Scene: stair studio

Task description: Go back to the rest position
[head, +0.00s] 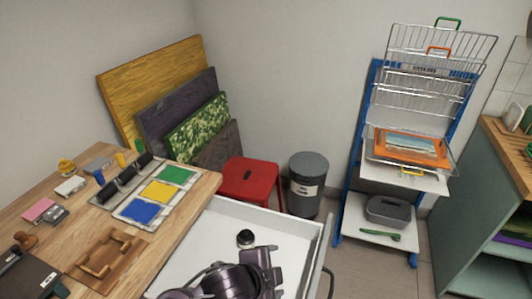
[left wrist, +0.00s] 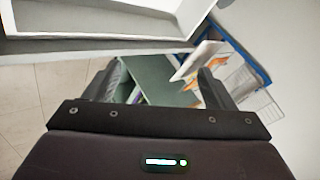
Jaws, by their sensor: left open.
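My left gripper (left wrist: 165,82) shows in the left wrist view with its two dark fingers spread wide apart. I see nothing held between them; the green cabinet shows in the background through the gap. In the head view, dark purple parts of my arm are at the bottom middle, over the open white drawer (head: 208,232). They hide part of the drawer's inside. My right gripper is in neither view.
A small dark round object (head: 245,239) is in the drawer. The wooden worktop (head: 190,215) at left bears colour pads, rollers and blocks. A red stool (head: 248,177), a grey bin (head: 307,185), a blue drying rack (head: 352,190) and a green cabinet (head: 478,205) stand beyond.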

